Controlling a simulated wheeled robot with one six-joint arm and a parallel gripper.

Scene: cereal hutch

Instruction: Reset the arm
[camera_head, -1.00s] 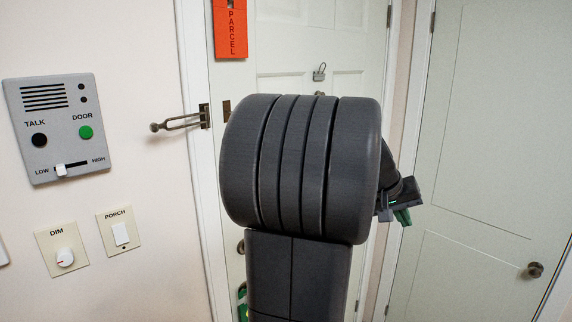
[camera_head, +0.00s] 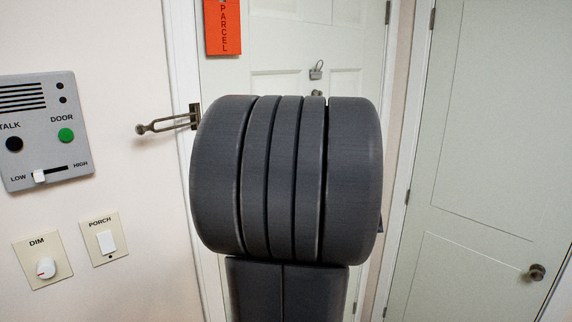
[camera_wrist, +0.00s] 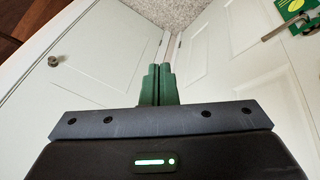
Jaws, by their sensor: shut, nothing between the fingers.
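My gripper (camera_wrist: 158,84) shows in the wrist view with its two green fingers pressed together. Nothing is between them. In the head view my arm fills the middle of the picture and hides the gripper almost wholly. The fingers point toward the corner between two white doors and touch nothing that I can see.
An intercom (camera_head: 45,130), a dimmer (camera_head: 44,261) and a porch switch (camera_head: 105,240) are left. Another door (camera_head: 480,160) is right.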

